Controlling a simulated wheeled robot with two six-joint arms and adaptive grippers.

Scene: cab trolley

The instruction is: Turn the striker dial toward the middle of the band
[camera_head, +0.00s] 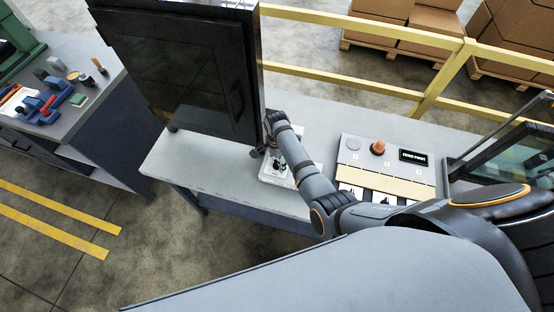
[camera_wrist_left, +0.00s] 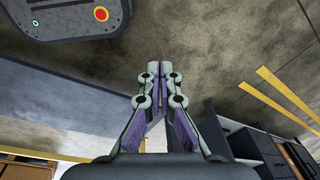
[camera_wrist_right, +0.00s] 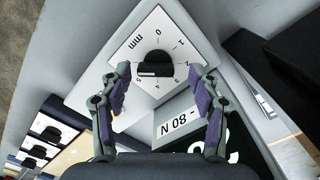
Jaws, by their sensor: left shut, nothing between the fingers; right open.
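A black dial knob (camera_wrist_right: 155,66) stands on a white plate (camera_wrist_right: 128,42) with a numbered scale marked "mm" in the right wrist view. I cannot tell exactly which mark it points to. My right gripper (camera_wrist_right: 161,75) is open, its fingers on either side of the knob with visible gaps. In the head view the right gripper (camera_head: 279,160) is over a small white unit (camera_head: 270,180) on the bench, partly hidden by my arm. My left gripper (camera_wrist_left: 160,70) is shut and empty above the floor, far from the dial.
A label reading "80 N" (camera_wrist_right: 181,122) is beside the dial plate. A large dark cabinet (camera_head: 185,80) stands close to the right gripper. A control panel (camera_head: 420,172) with an orange button (camera_head: 378,147) is to the right. Yellow railing (camera_head: 345,72) runs behind the bench (camera_head: 205,170).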

